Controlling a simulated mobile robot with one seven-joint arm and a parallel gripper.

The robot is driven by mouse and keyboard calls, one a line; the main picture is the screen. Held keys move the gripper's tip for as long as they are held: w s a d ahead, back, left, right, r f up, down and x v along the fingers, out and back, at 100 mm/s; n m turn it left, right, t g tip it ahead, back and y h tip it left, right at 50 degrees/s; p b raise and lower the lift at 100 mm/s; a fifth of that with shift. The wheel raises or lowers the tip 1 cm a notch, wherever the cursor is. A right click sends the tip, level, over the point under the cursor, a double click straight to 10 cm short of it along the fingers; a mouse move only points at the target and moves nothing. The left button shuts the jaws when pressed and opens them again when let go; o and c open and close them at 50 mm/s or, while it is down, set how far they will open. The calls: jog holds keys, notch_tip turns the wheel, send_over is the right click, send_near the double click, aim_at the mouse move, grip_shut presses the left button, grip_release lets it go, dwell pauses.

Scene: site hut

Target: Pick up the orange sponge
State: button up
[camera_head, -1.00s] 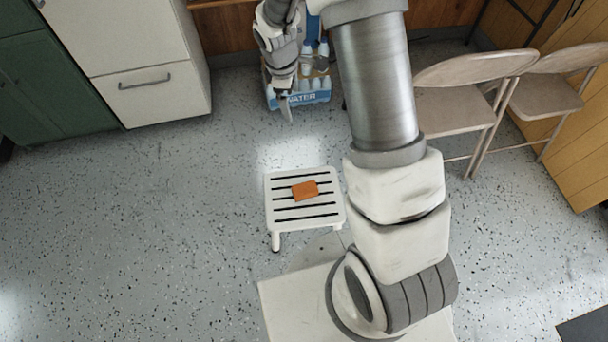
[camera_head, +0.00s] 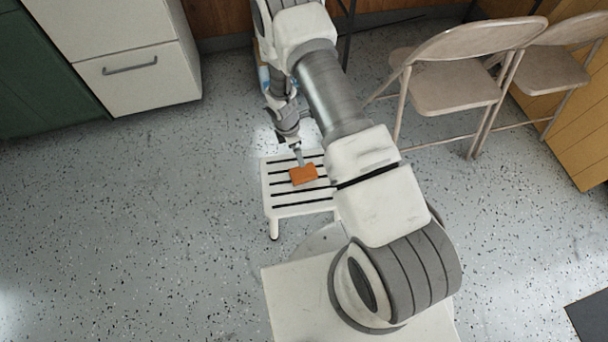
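The orange sponge (camera_head: 304,175) lies flat on a white slatted stool (camera_head: 283,208) in the middle of the head view. My gripper (camera_head: 299,160) points down at the far edge of the sponge, with its tip just above or touching it; I cannot tell which. The fingers are small and seen edge-on, so their opening does not show. My arm covers the right side of the stool.
Two folding chairs (camera_head: 455,85) stand at the right, in front of a yellow wooden cabinet (camera_head: 575,150). A white drawer unit (camera_head: 140,75) and green cabinets (camera_head: 40,90) stand at the upper left. The floor left of the stool is clear.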

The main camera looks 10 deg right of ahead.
jog(key=b, duration=0.3)
send_near(303, 171)
jog(key=f, duration=0.3)
jog(key=d+f, duration=0.1)
jog(key=f, duration=0.1)
jog(key=shift+w+f, duration=0.1)
jog(key=shift+w, duration=0.05)
jog(key=shift+d+f+b, duration=0.15)
jog(key=shift+f+b, duration=0.6)
jog(key=shift+f, duration=0.55)
jog(key=shift+d+f+b, duration=0.2)
jog(key=shift+f+b, duration=0.55)
jog(key=shift+f, duration=0.6)
jog(key=shift+c, duration=0.3)
jog(key=shift+r, duration=0.1)
jog(key=c, duration=1.2)
